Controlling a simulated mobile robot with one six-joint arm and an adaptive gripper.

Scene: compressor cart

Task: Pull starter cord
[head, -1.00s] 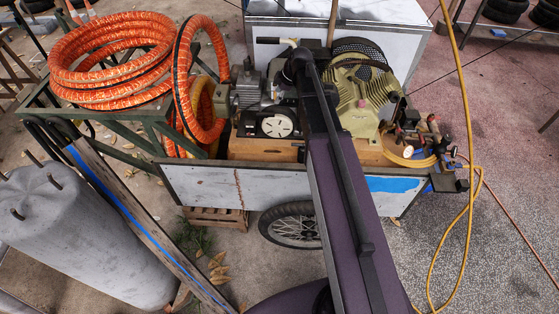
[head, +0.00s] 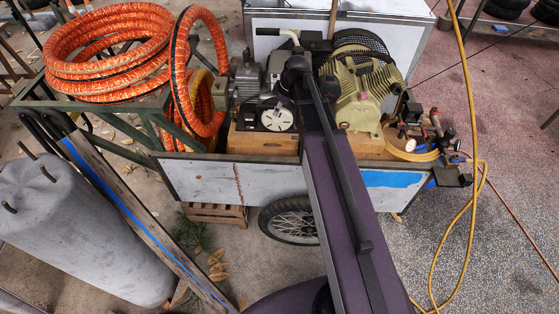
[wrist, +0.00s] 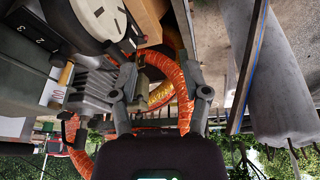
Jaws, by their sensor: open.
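The starter unit is a pale round disc (head: 277,119) on a dark housing, on the cart's wooden base in the head view. In the wrist view the disc (wrist: 98,15) shows large at the upper left, beside a dark panel with numbers. I cannot make out the starter cord or its handle clearly. My gripper (wrist: 160,85) is open, its two fingers spread apart with nothing held between them. The disc lies beyond and left of the fingers in the wrist view. In the head view my own arm hides the gripper and part of the engine.
The cart (head: 210,180) carries a grey motor (head: 247,82) and an olive compressor (head: 362,90). An orange hose coil (head: 105,90) is at the left, a grey tank (head: 75,230) at lower left. A yellow hose (head: 470,100) hangs at right. Ground at lower right is mostly clear.

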